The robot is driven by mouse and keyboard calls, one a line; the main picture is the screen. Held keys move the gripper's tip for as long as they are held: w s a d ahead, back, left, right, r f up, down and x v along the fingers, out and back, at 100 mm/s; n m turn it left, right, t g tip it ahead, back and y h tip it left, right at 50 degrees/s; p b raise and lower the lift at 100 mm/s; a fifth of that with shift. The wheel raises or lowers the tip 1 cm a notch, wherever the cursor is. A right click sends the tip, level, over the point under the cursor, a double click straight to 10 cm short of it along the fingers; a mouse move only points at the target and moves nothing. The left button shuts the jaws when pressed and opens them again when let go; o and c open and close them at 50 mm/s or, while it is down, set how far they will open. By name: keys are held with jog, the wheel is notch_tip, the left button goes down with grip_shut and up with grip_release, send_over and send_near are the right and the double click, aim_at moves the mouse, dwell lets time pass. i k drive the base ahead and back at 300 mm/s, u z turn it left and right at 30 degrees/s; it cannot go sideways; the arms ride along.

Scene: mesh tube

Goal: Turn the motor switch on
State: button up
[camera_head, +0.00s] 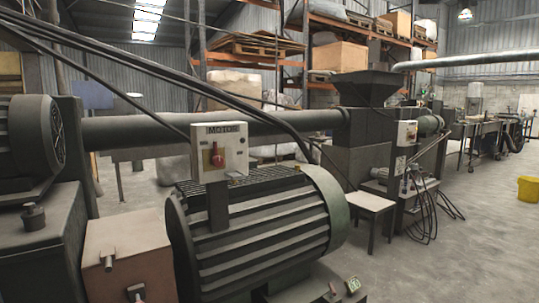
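The motor switch box (220,151) is a pale box with the label "MOTOR" along its top. It stands on a dark post in front of the large ribbed motor (262,232). A red rotary knob (217,155) sits on the front of the box, with small markings around it that are too small to read. The knob's exact setting cannot be told. My gripper is not in view, and nothing touches the knob.
Dark cables (150,78) run from the upper left down behind the box. A horizontal pipe (225,125) leads to a dark hopper (366,88). A white stool (370,203) stands right of the motor. Open concrete floor (470,240) with a yellow bucket (528,189) lies at right.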

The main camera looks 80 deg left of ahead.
aim_at(217, 161)
jog(key=u, duration=2.75)
jog(key=k, duration=0.5)
jog(key=u, duration=0.4)
jog(key=i, duration=1.35)
jog(key=z, duration=0.55)
